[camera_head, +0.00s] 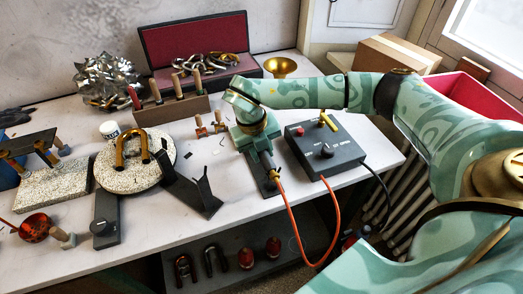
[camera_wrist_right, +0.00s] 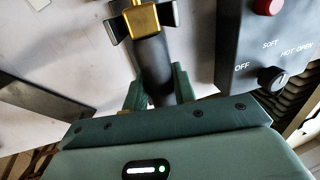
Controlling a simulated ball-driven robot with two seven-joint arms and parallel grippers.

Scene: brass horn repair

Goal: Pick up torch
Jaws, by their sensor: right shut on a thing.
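The torch (camera_wrist_right: 152,68) shows in the wrist view as a black handle with a brass part above it. My right gripper (camera_wrist_right: 158,88) is shut on the black handle, one green finger on each side. The brass part sits between dark bracket arms (camera_wrist_right: 119,29); I cannot tell whether it touches them. In the head view my right gripper (camera_head: 262,160) is low over the bench, left of the grey control box, and mostly hides the torch. An orange hose (camera_head: 288,212) runs from there over the bench edge. My left gripper is out of view.
The control box (camera_head: 325,146) stands close on the right. A dark forked stand (camera_head: 200,188) and a round speckled plate (camera_head: 128,178) with a brass bow (camera_head: 133,150) are left. A wooden tool block (camera_head: 170,110) and open red-lined case (camera_head: 195,38) stand behind.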

